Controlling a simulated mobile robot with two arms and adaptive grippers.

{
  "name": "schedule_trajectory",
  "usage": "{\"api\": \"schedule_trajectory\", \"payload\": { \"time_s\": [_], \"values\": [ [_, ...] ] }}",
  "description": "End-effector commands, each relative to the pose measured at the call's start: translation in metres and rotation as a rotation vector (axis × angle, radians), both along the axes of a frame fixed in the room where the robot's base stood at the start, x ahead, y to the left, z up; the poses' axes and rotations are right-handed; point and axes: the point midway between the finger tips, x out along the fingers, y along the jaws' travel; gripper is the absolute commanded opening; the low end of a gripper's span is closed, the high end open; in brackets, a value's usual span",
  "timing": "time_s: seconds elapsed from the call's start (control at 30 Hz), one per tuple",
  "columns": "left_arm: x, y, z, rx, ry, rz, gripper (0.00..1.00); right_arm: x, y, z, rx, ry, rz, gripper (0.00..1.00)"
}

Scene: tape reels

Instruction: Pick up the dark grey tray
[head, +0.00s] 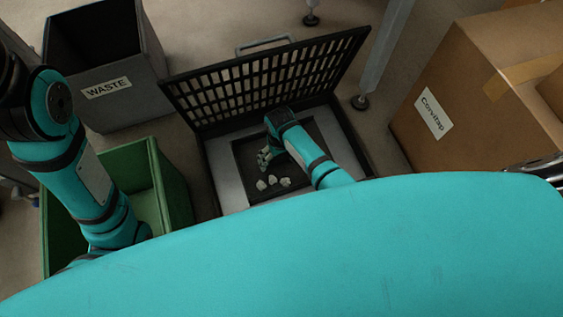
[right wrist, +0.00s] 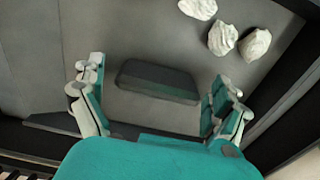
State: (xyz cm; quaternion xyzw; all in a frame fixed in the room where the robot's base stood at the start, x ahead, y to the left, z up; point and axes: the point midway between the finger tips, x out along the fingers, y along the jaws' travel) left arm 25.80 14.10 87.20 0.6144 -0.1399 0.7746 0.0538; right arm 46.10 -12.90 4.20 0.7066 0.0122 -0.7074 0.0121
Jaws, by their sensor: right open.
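The dark grey tray (head: 246,168) lies inside a light-framed box under a raised grid lid in the head view. White lumps (head: 273,181) lie in it. The right wrist view shows its grey floor (right wrist: 125,35) with a short dark bar (right wrist: 157,82) standing out. My right gripper (right wrist: 158,88) is open, with its fingers apart on either side of the bar and nothing clearly held. In the head view the right gripper (head: 270,150) reaches down into the box, partly hidden by its own arm. My left arm is at the left; its gripper is not in view.
The raised black grid lid (head: 265,82) stands behind the tray. A grey WASTE bin (head: 108,90) and green bin (head: 172,190) stand to the left. A cardboard box (head: 470,90) stands at right, with a metal leg (head: 383,50) between it and the lid.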

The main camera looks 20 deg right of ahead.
Motion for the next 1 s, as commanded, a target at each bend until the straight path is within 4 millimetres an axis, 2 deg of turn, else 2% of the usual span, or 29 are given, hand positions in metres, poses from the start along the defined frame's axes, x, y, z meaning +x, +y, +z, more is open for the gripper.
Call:
{"api": "schedule_trajectory", "payload": {
  "time_s": [0.07,0.33,0.8,1.0],
  "values": [
    [-0.0037,-0.0002,-0.0003,0.0,-0.014,0.001,0.36,0.0005,0.0003,-0.0055,0.0,-0.001,0.0,1.0],
    [-0.0044,-0.0004,0.0023,0.0,-0.016,0.001,0.36,0.0002,0.0002,-0.0048,0.0,-0.001,0.0,1.0],
    [-0.0046,-0.0004,0.002,0.0,-0.017,0.0,0.36,0.0,0.0,-0.0051,0.0,0.0,0.0,0.39],
    [-0.0046,-0.0004,0.0019,0.0,-0.017,0.0,0.36,-0.0001,-0.0001,-0.0052,0.0,0.0,0.0,0.37]
  ]
}}
